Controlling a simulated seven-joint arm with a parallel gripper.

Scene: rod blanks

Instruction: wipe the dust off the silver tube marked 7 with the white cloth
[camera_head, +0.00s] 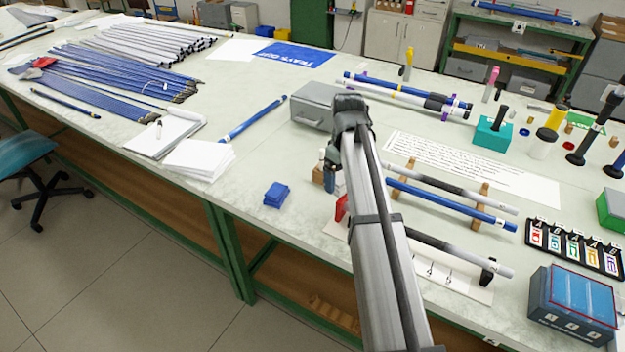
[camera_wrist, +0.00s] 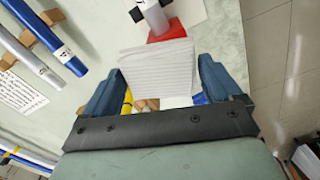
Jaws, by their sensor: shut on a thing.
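My gripper (camera_wrist: 160,82) is shut on the white cloth (camera_wrist: 158,66), a lined, folded-looking pad between its two blue fingers. In the head view my arm hides most of the gripper, and part of the cloth (camera_head: 340,184) shows beside it. A silver tube with a dark grey stretch (camera_head: 470,256) lies in the front fixture, between a red stop (camera_head: 341,207) and a black clamp. Its tube end (camera_wrist: 153,14) shows ahead of the cloth, apart from it, in the wrist view. Another silver tube (camera_head: 480,198) lies behind. I cannot read which is marked 7.
A blue tube (camera_head: 455,206) lies between the silver ones on wooden rests. A blue box (camera_head: 573,305) and a black card rack (camera_head: 575,250) stand at right. A grey box (camera_head: 312,105) stands behind my arm. The table is clear around a small blue block (camera_head: 276,194).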

